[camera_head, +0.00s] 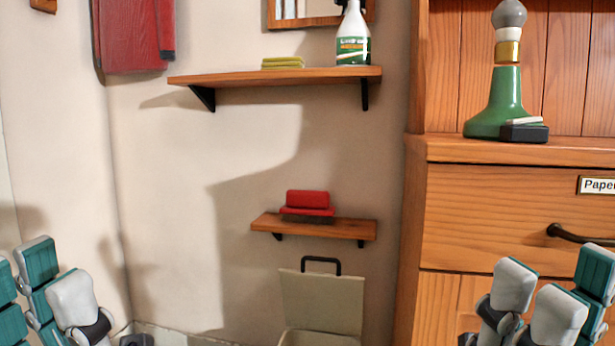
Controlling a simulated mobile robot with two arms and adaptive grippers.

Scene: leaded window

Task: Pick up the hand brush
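The hand brush (307,203) is red with a dark underside, seemingly its bristles. It rests on the small lower wooden shelf (360,228) on the wall, in the middle of the head view. My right gripper (550,288) is at the lower right, in front of the wooden cabinet, with its grey and teal fingers spread and nothing between them. My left gripper (50,280) is at the lower left, its fingers also apart and empty. Both grippers are lower than the brush and well off to its sides. Their lower parts are cut off by the frame edge.
A light bin (322,303) with a raised lid and dark handle stands below the shelf. A longer shelf (230,79) above holds a spray bottle (353,38) and yellow-green cloths (283,62). A wooden cabinet (490,205) bounds the right, bearing a green lamp-like object (505,100).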

